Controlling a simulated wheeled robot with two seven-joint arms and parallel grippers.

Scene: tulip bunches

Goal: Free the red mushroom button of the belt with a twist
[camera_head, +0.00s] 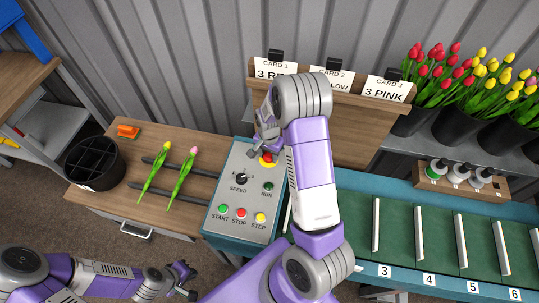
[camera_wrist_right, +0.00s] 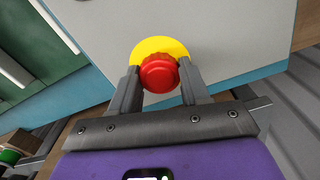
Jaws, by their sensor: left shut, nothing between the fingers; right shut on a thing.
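The red mushroom button (camera_wrist_right: 160,73) sits on a yellow disc (camera_wrist_right: 160,46) on the grey control panel. My left gripper (camera_head: 187,281) is shut and empty, low at the left, away from the panel (camera_head: 235,188).
The panel also bears a SPEED knob (camera_head: 241,178), a green RUN button (camera_head: 268,187) and START, STOP and STEP buttons. Two tulips (camera_head: 183,174) lie left of it, near a black bucket (camera_head: 94,163). The green belt (camera_head: 414,234) with white dividers runs right.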

